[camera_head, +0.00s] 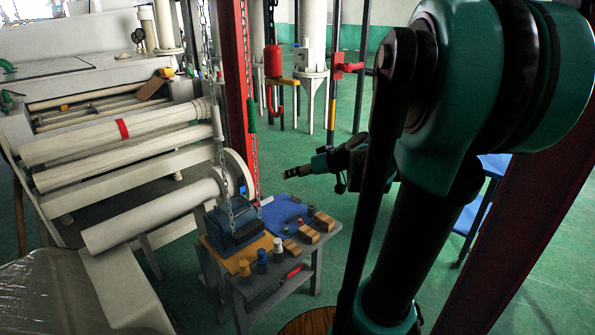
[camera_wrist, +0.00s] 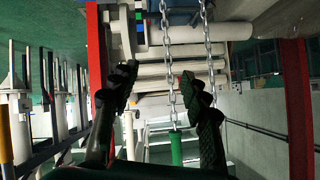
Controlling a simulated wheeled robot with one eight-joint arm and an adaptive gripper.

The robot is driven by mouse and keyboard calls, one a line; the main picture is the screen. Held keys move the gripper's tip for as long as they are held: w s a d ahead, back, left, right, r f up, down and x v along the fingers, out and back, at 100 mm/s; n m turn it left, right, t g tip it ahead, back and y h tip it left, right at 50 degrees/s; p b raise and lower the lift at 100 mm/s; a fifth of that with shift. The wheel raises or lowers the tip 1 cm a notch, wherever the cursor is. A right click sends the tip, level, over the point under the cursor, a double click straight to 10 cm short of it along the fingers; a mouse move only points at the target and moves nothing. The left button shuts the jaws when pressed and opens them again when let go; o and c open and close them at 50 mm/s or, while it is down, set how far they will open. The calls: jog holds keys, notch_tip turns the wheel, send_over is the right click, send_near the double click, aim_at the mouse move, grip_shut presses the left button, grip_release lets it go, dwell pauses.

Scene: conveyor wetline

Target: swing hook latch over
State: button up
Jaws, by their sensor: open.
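A red hook (camera_head: 272,99) hangs below a red block (camera_head: 273,61) in the background of the head view; its latch is too small to make out. Two chains (camera_head: 256,165) run down to a dark blue block (camera_head: 234,226) on a small cart. Any hook or latch at their ends cannot be told apart. My gripper (camera_head: 287,173) points left, right of the chains and above the cart, apart from both. In the wrist view its fingers (camera_wrist: 158,88) are spread with nothing held. The chains (camera_wrist: 170,75) and a green cylinder (camera_wrist: 176,148) show beyond and between the fingers.
The cart (camera_head: 262,285) carries wooden blocks (camera_head: 308,234), small cylinders (camera_head: 262,261) and a blue mat (camera_head: 283,212). White rollers (camera_head: 120,142) stand at left. A red post (camera_head: 237,80) rises behind the chains. Green floor (camera_head: 345,130) is clear behind my gripper.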

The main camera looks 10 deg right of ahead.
aim_at(289, 82)
jog(key=shift+w+r, duration=0.1)
jog(key=shift+c, duration=1.2)
jog(key=w+m, duration=0.1)
jog(key=m, duration=0.1)
jog(key=w+r+m, duration=0.1)
jog(key=m, duration=0.1)
jog(key=w+r+m+t+y, duration=0.1)
jog(key=m, duration=0.1)
jog(key=shift+d+r, duration=0.1)
jog(key=shift+r, duration=0.1)
grip_shut()
jog(key=w+d+r+m+t+y, duration=0.2)
jog(key=w+d+r+m+t, duration=0.25)
jog(key=m, duration=0.95)
jog(key=w+d+r+m+t+y, duration=0.1)
jog(key=w+d+r+m+t, duration=0.4)
jog(key=m, duration=0.9)
jog(key=w+a+r+g, duration=0.2)
jog(key=w+a+r, duration=0.4)
jog(key=w, duration=0.3)
jog(key=shift+a+r, duration=0.4)
jog(key=shift+r, duration=0.3)
